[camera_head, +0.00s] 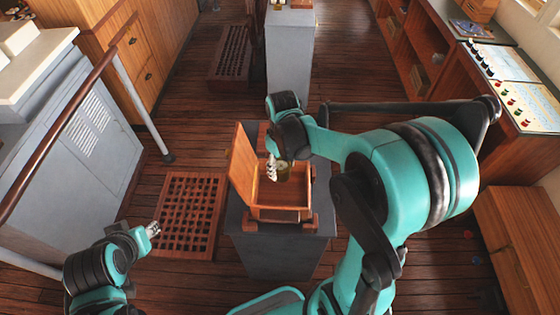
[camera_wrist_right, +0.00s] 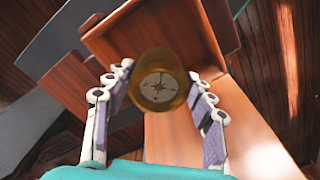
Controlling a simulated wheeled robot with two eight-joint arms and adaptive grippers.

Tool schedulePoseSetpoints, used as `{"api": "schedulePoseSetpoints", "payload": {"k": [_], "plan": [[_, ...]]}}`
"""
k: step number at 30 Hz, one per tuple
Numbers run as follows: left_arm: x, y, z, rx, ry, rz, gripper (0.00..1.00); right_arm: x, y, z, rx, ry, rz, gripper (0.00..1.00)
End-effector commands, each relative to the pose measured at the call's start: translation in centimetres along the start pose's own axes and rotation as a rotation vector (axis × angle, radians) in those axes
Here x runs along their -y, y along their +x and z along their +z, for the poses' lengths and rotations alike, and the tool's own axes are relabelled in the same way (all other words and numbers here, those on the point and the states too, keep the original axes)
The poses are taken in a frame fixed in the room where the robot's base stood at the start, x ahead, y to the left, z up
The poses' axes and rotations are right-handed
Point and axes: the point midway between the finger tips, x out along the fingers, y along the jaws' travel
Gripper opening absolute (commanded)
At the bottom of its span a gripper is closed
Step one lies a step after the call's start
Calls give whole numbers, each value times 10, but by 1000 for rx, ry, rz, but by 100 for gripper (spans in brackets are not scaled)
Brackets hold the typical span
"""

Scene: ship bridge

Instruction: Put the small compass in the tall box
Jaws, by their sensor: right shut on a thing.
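The small compass (camera_head: 284,172) is a round brass piece. In the right wrist view its dial (camera_wrist_right: 158,88) faces the camera between my fingers. My right gripper (camera_head: 273,169) is shut on it and holds it over the open wooden box (camera_head: 280,214). The box's lid (camera_head: 242,162) stands raised on the left. The wrist view shows the box (camera_wrist_right: 115,45) behind the compass; whether they touch is unclear. My left gripper (camera_head: 153,229) is low at the left, away from the box; its finger gap is too small to read.
The box stands on a grey pedestal (camera_head: 270,255). A wooden floor grating (camera_head: 185,215) lies to its left. A handrail (camera_head: 60,125) and grey cabinet are at far left. A control console (camera_head: 515,90) is at right. Another grey pedestal (camera_head: 290,55) stands behind.

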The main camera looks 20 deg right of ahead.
Motion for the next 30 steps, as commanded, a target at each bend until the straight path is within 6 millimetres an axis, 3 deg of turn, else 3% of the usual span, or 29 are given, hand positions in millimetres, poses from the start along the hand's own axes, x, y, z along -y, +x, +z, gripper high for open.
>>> {"api": "schedulePoseSetpoints", "payload": {"k": [30], "plan": [[0,69,49,0,0,0,34,0,108,0,0,0,0,16]]}}
